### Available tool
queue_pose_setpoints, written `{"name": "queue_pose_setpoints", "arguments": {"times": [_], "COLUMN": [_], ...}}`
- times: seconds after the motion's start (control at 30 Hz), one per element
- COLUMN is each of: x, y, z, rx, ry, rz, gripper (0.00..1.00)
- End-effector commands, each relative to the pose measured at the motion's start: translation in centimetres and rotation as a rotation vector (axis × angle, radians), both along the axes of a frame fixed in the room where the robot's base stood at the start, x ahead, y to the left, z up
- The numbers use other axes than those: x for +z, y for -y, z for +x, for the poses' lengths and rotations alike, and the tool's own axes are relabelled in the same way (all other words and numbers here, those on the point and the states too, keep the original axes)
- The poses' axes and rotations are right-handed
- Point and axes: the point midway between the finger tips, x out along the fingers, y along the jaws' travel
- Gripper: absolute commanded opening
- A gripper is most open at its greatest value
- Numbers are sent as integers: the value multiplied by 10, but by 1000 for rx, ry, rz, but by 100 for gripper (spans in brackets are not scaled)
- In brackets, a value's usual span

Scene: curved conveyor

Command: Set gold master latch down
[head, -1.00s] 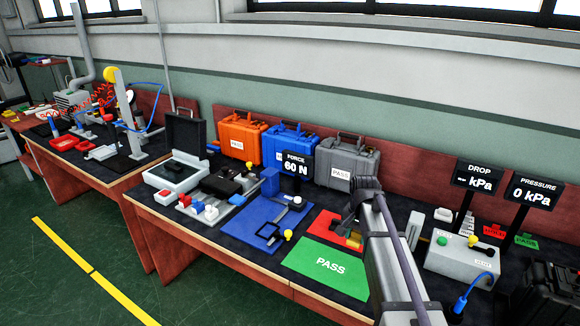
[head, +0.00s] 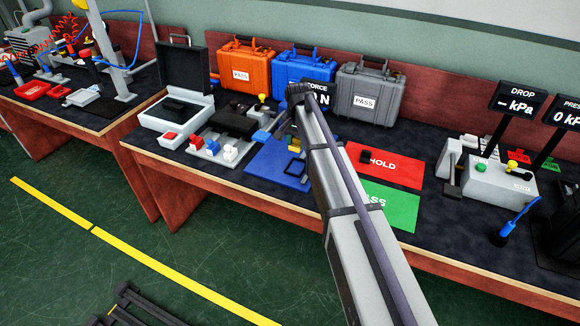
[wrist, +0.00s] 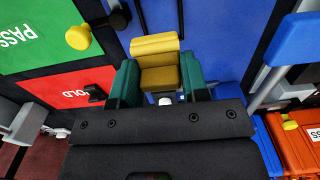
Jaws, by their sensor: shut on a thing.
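The gold latch (wrist: 158,70) is a small stepped gold block. It sits between the teal fingers of my gripper (wrist: 158,82) in the wrist view, and the fingers are shut on it. In the head view my gripper (head: 291,142) is over or beside the blue plate (head: 262,172), mostly hidden by my arm, with only a bit of gold showing. The blue plate also fills much of the wrist view (wrist: 225,45), behind the latch. I cannot tell whether the latch touches it.
The red HOLD mat (head: 405,172) carries a small black piece (head: 366,157). The green PASS mat (head: 392,208) lies in front. A yellow-knobbed handle (wrist: 78,37) is left of the latch in the wrist view. Orange (head: 245,62), blue (head: 288,68) and grey (head: 378,85) cases stand behind.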

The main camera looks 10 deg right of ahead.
Motion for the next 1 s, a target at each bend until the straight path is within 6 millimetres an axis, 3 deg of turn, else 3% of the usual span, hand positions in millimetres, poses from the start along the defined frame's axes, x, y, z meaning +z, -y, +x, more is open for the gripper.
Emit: {"name": "queue_pose_setpoints", "arguments": {"times": [0.03,0.1,0.3,0.5,0.73,1.0], "x": [-27,-45,-51,-89,-84,-93], "y": [0,0,0,0,0,-1], "z": [0,0,0,0,0,0], "rx": [0,1,1,1,1,1], "ry": [0,0,0,0,0,0], "rz": [0,0,0,0,0,0], "gripper": [18,18,18,18,18,18]}}
